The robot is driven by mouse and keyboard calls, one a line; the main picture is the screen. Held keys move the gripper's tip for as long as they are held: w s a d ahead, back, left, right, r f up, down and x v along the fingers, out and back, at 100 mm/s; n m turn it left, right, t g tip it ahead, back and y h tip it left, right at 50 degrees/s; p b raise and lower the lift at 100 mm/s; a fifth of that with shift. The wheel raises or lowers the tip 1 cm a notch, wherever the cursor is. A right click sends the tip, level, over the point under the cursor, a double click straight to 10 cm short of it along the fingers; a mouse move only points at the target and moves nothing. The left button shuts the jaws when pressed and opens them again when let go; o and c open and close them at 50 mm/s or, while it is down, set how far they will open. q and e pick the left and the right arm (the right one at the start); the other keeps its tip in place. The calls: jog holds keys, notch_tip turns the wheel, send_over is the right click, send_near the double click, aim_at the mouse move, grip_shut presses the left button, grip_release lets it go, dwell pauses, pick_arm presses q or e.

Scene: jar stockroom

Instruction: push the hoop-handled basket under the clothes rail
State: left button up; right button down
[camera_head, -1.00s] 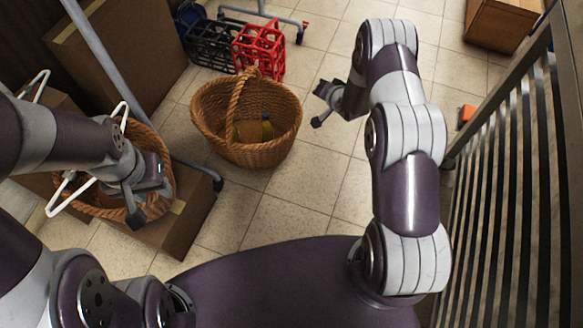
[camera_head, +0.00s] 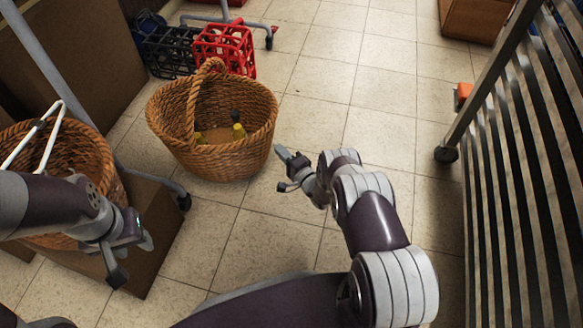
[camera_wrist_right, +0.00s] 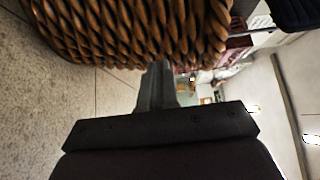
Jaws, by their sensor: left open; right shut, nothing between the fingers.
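The hoop-handled basket (camera_head: 178,125), brown wicker with a rope-like hoop, stands upright on the tiled floor with yellow-topped items inside. Its woven side (camera_wrist_right: 120,30) fills the top of the right wrist view. My right gripper (camera_head: 284,165) is shut and empty, low beside the basket's right near side. The fingertips look very close to the wicker; I cannot tell if they touch. My left gripper (camera_head: 132,257) is open and empty, left of the basket and in front of a box. A grey rail pole (camera_head: 42,58) with a castored foot and a white hanger (camera_head: 50,142) stand at the left.
A second wicker basket (camera_head: 88,160) sits on a cardboard box (camera_head: 160,235) at the left. A red crate (camera_head: 225,48) and a black crate (camera_head: 168,52) stand behind the hoop-handled basket. A slatted metal frame (camera_head: 500,170) borders the right. The middle floor is clear.

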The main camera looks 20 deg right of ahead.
aim_at(263, 144)
pick_arm(q)
jog(key=shift+f+b, duration=0.5)
jog(key=shift+f, duration=0.4)
pick_arm(e)
jog(key=shift+w+a, duration=0.35)
jog(key=shift+a, duration=0.25)
jog(key=shift+w+a, duration=0.3)
jog(key=shift+a, duration=0.35)
jog(key=shift+w+a, duration=0.35)
jog(key=shift+a, duration=0.25)
